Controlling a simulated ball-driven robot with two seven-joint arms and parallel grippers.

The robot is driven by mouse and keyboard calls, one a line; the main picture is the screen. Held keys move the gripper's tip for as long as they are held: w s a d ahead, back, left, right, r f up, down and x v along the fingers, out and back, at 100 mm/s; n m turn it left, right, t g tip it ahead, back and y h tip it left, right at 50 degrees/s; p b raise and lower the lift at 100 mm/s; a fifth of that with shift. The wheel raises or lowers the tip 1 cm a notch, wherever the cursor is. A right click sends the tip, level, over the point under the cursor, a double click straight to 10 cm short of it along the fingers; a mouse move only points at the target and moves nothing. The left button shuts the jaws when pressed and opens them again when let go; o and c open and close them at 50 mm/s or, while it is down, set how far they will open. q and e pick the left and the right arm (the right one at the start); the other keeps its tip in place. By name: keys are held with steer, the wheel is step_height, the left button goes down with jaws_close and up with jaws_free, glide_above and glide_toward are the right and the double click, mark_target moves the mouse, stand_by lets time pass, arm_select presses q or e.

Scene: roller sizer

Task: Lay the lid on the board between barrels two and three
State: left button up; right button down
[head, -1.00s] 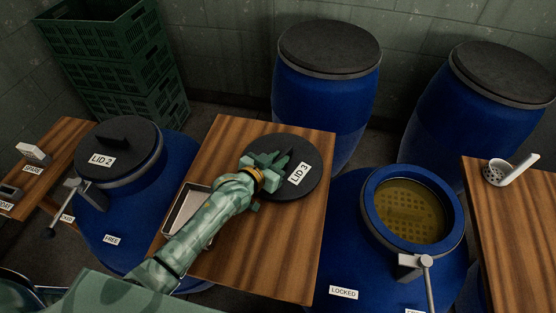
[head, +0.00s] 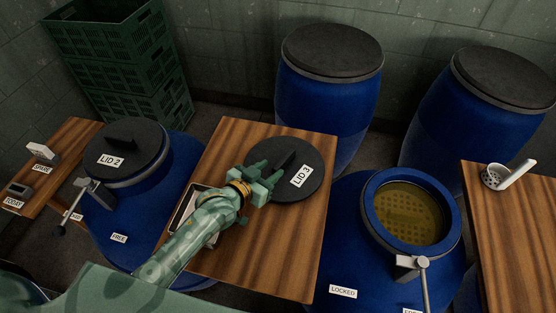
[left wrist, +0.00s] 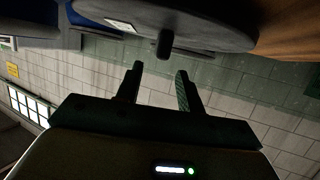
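The dark round lid marked LID 3 (head: 313,160) lies flat on the wooden board (head: 266,262) between barrel two (head: 150,215) at the left and the open barrel three (head: 345,222) at the right. Its bar handle (head: 285,161) stands up. My left gripper (head: 268,177) is at the lid's near left edge. In the left wrist view its two fingers (left wrist: 159,80) are apart with nothing between them, and the lid (left wrist: 205,22) with its handle (left wrist: 164,45) is just beyond the fingertips. My right gripper is not in view.
A metal tray (head: 181,212) lies partly behind my left arm on the board. LID 2 (head: 128,142) sits on barrel two. Barrel three shows yellowish liquid and a LOCKED label (head: 343,292). Closed blue barrels (head: 322,105) and green crates (head: 128,70) stand behind.

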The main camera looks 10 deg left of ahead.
arm_select(q)
steer(key=p+v, duration=0.1)
steer(key=v, duration=0.4)
steer(key=shift+s+a+r, duration=0.15)
steer(key=shift+s, duration=0.15)
